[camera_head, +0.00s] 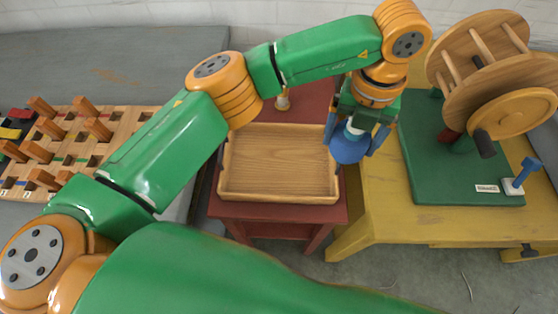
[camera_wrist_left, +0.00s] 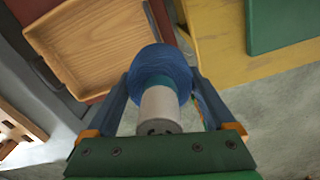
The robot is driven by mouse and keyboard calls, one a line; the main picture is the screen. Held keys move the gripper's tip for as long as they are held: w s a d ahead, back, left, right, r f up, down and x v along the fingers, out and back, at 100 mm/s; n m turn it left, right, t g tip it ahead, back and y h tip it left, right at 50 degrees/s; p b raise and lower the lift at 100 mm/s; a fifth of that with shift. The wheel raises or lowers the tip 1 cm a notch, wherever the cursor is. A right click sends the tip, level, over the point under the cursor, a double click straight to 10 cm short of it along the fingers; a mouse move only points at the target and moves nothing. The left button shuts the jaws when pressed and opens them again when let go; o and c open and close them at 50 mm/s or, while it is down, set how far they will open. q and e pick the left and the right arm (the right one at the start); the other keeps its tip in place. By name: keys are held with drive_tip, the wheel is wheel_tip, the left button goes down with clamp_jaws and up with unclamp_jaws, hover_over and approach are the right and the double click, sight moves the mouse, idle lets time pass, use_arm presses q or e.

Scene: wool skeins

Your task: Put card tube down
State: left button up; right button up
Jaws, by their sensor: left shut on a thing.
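My left gripper (camera_head: 350,143) is shut on the card tube (camera_wrist_left: 159,108), a pale tube wound with blue wool at its far end. The blue wool (camera_head: 350,149) also shows in the head view, below the gripper. The tube is held in the air, over or near the gap between the red table and the yellow bench; its exact height is hard to tell. An empty wooden tray (camera_head: 280,199) sits on the red table (camera_head: 306,108), left of the gripper. The tray (camera_wrist_left: 98,93) is also upper left in the wrist view. My right gripper is not in view.
A wooden winder (camera_head: 480,72) stands on a green base (camera_head: 425,160) on the yellow bench (camera_head: 385,213). A blue-handled piece (camera_head: 525,172) is at its front right. A small wooden piece (camera_head: 282,99) stands behind the tray. A pegged rack (camera_head: 128,121) lies at left.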

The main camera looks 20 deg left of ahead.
use_arm(q)
drive_tip(key=shift+a+f+n, duration=0.1)
drive_tip(key=shift+f+n, duration=0.05)
drive_tip(key=shift+n, duration=0.25)
drive_tip(key=a+f+p, duration=0.1)
drive_tip(key=a+f, duration=0.2)
drive_tip(key=a, duration=0.1)
drive_tip(key=a+f+p, duration=0.1)
drive_tip(key=a+f, duration=0.2)
drive_tip(key=a, duration=0.1)
drive_tip(key=a+f+p, duration=0.1)
drive_tip(key=a+f, duration=0.2)
drive_tip(key=a, duration=0.2)
drive_tip(key=shift+w+a+f, duration=0.1)
drive_tip(key=shift+w, duration=0.15)
drive_tip(key=f+p, duration=0.1)
drive_tip(key=f, duration=0.2)
drive_tip(key=shift+a, duration=0.2)
drive_tip(key=shift+f, duration=0.45)
drive_tip(key=o, duration=1.1)
drive_tip(key=shift+w, duration=0.1)
drive_tip(key=shift+c, duration=0.2)
